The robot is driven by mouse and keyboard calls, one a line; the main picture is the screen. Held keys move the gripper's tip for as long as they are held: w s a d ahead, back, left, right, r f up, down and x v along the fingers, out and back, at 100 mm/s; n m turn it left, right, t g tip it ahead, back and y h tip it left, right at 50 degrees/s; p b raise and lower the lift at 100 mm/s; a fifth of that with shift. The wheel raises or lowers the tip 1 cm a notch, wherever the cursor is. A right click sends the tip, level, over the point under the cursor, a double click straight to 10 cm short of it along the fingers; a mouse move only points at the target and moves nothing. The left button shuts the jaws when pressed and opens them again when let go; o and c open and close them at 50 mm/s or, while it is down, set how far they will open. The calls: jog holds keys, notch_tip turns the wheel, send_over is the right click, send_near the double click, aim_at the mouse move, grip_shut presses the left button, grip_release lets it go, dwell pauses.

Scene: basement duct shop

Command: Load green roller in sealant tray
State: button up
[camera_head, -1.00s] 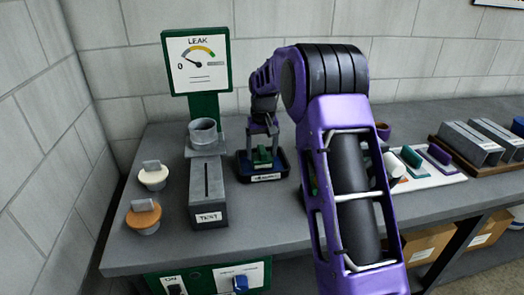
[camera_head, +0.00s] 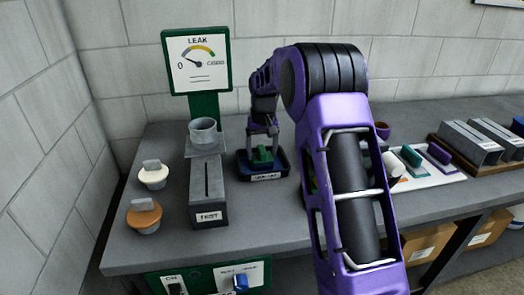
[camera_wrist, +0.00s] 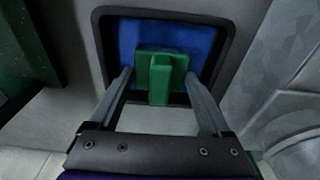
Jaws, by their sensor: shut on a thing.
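The sealant tray (camera_head: 242,172) is a dark, rimmed tray on the bench with a label on its front and a blue inside. In the wrist view its dark rim (camera_wrist: 101,48) frames the blue. The green roller (camera_head: 263,155) is at the tray, and in the wrist view the green roller (camera_wrist: 160,75) overlaps the blue area. My gripper (camera_wrist: 158,76) is shut on it, with a finger on either side. The head view shows my gripper (camera_head: 263,140) pointing down over the tray. Whether the roller's underside touches the blue is hidden.
Left of the tray stand a grey TEST duct (camera_head: 208,205), a green LEAK gauge (camera_head: 197,62) and two capped plugs (camera_head: 144,215). To the right, a white board (camera_head: 425,180) holds coloured tools near grey ducts (camera_head: 475,145). Clear bench lies in front of the tray.

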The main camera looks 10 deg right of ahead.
aim_at(262, 148)
jog(key=shift+f, duration=0.1)
dwell(0.3)
jog(key=shift+r+p, duration=2.75)
jog(key=shift+r, duration=0.85)
